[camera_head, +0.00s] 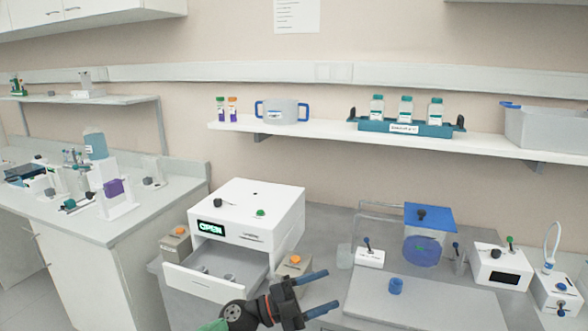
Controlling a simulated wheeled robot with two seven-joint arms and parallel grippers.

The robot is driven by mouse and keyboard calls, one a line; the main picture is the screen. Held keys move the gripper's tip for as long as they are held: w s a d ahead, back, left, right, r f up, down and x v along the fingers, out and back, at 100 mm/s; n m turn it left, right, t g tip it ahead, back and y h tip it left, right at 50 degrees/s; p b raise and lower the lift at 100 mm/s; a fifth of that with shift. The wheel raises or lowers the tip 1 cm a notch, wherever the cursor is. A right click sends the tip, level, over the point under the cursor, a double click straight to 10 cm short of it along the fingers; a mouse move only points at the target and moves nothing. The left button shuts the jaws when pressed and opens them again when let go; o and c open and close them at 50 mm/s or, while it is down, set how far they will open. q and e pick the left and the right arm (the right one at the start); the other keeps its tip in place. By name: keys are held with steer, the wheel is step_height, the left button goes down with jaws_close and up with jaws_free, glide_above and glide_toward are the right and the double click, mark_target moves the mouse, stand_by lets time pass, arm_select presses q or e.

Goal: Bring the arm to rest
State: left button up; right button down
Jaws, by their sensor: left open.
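My left gripper (317,293) shows at the bottom centre, with its two blue-tipped fingers spread apart and pointing right. Nothing is between the fingers. It is in front of the white box machine (250,215), whose display reads "OPEN". The machine's drawer (205,284) is pulled out, with small round holders inside. The gripper is to the right of the drawer's front. My right gripper does not show.
A grey platform (400,300) carries a small blue cap-like piece (396,286). A blue-topped device (430,218) and small white boxes (500,268) stand at right. A wall shelf (330,133) holds tubes, a blue-handled container (283,111) and a bottle rack (405,127).

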arm_select(q)
steer(key=w+a+f+n+t+y, duration=0.5)
steer(key=a+f+n+t+y, duration=0.5)
steer(key=n+t, duration=0.55)
steer(key=s+a+f+n+g+y, duration=0.2)
steer(key=a+f+n+y, duration=0.15)
steer(key=f, duration=0.55)
steer(key=s+a+f+n+g+y, duration=0.25)
steer(key=f+n+y, duration=0.25)
steer(key=f, duration=0.3)
steer(key=s+a+f+n+g+y, duration=0.1)
steer(key=s+a+f+g, duration=0.15)
steer(key=s+f, duration=0.45)
steer(key=s+a+f+n+g+y, duration=0.1)
steer(key=s+a+f+g, duration=0.1)
steer(key=s+f+g, duration=0.65)
steer(key=s+f, duration=0.2)
steer(key=s, duration=0.4)
steer(key=s+a+f+g, duration=0.1)
steer(key=s+f+g, duration=0.1)
steer(key=s+f, duration=0.4)
steer(key=s, duration=0.4)
steer(key=shift+a+f+g+h, duration=0.15)
steer(key=shift+f+g+h, duration=0.15)
steer(key=shift+g+h, duration=0.1)
steer(key=shift+w, duration=0.15)
